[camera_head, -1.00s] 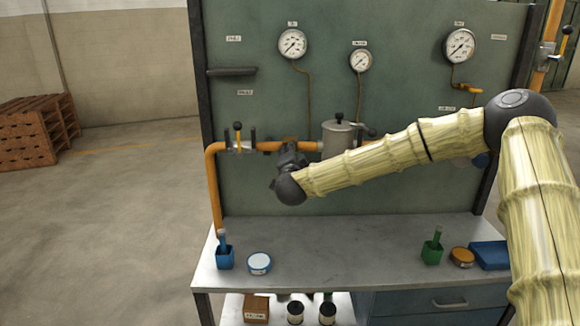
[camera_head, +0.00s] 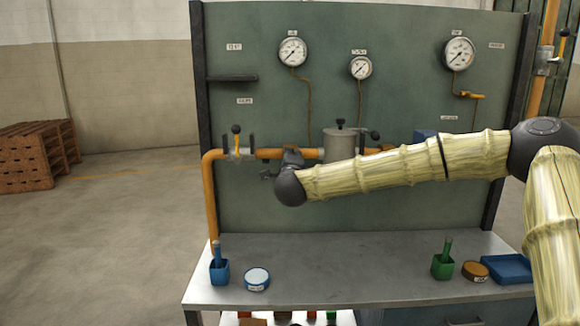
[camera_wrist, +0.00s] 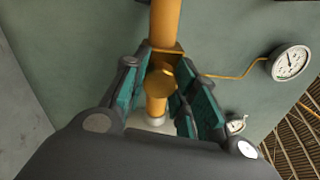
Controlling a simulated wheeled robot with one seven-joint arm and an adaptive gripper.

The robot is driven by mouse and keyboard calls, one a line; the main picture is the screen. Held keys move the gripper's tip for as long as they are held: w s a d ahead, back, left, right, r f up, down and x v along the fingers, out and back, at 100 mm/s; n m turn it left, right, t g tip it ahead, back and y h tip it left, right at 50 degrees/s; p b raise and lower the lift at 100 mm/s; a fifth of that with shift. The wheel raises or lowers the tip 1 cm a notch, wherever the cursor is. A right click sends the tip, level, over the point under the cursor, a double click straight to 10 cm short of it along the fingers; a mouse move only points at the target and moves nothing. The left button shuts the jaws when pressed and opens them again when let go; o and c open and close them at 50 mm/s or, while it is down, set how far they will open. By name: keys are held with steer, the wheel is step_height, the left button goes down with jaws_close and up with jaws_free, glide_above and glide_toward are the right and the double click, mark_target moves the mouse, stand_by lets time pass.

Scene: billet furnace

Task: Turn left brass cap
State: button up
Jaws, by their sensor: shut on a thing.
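The left brass cap (camera_wrist: 160,82) shows in the wrist view as a round golden piece on the orange pipe (camera_wrist: 164,25). My gripper (camera_wrist: 161,76) has its two teal-padded fingers on either side of the cap, shut on it. In the head view my gripper (camera_head: 291,158) is at the orange pipe (camera_head: 268,154), left of the grey canister (camera_head: 341,147). My own wrist and fingers hide the cap there. How far the cap has turned cannot be told.
A lever valve (camera_head: 237,146) stands on the pipe left of my gripper. Gauges (camera_head: 292,51) hang above on the green panel (camera_head: 420,190).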

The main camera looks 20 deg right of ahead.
steer(key=shift+d+f, duration=0.1)
steer(key=shift+d, duration=0.05)
stand_by(0.3)
steer(key=o, duration=1.1)
steer(key=shift+d, duration=0.1)
steer(key=shift+c, duration=0.2)
steer(key=shift+a, duration=0.2)
steer(key=v, duration=1.2)
